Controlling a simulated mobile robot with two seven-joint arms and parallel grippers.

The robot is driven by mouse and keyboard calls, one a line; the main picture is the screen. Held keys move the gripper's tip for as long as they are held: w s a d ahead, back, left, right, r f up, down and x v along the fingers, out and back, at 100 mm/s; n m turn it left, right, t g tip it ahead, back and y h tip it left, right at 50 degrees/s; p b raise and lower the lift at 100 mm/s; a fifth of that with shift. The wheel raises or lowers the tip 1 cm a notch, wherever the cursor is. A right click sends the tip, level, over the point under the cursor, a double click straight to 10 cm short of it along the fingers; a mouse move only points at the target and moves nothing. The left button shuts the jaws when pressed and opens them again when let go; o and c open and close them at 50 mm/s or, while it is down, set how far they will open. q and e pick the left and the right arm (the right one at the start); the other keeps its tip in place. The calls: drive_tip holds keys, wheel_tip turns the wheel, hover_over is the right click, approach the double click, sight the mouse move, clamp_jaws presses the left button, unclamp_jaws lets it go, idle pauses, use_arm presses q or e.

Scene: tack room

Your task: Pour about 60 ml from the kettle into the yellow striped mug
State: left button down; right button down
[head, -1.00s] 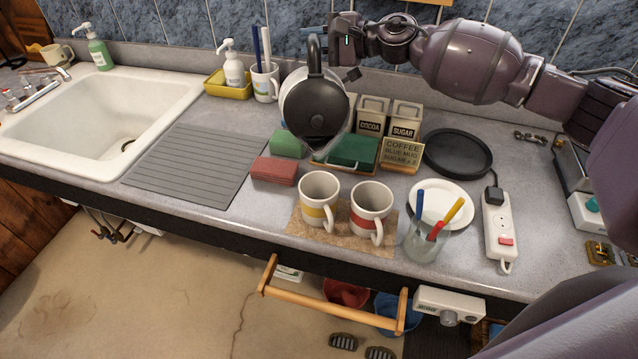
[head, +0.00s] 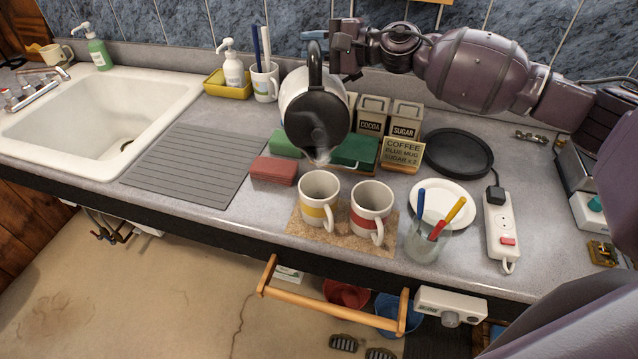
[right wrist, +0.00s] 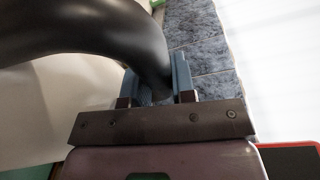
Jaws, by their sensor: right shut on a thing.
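The kettle (head: 318,120), white with a black lid and handle, hangs in the air, tilted with its spout toward the front. My right gripper (head: 339,52) is shut on its black handle, which also shows between the fingers in the right wrist view (right wrist: 150,50). The yellow striped mug (head: 318,208) stands upright on a cork mat (head: 300,232), in front of and below the spout. I cannot tell whether liquid is leaving the spout. The mug's inside looks pale, with no clear liquid level. My left gripper is out of view.
A red striped mug (head: 371,212) stands just right of the yellow one. A glass with pens (head: 428,245), a white plate (head: 455,195) and a power strip (head: 499,230) are farther right. Sponges and tins stand behind. The ribbed drainer (head: 190,160) at left is clear.

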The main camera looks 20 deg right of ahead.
drive_tip(key=shift+s+a+r, duration=0.1)
drive_tip(key=shift+s+r, duration=0.1)
drive_tip(key=shift+r, duration=0.2)
drive_tip(key=shift+w+f, duration=0.1)
drive_tip(key=shift+w, duration=0.2)
drive_tip(key=shift+s, duration=0.15)
idle(0.5)
drive_tip(key=shift+s, duration=0.15)
idle(0.6)
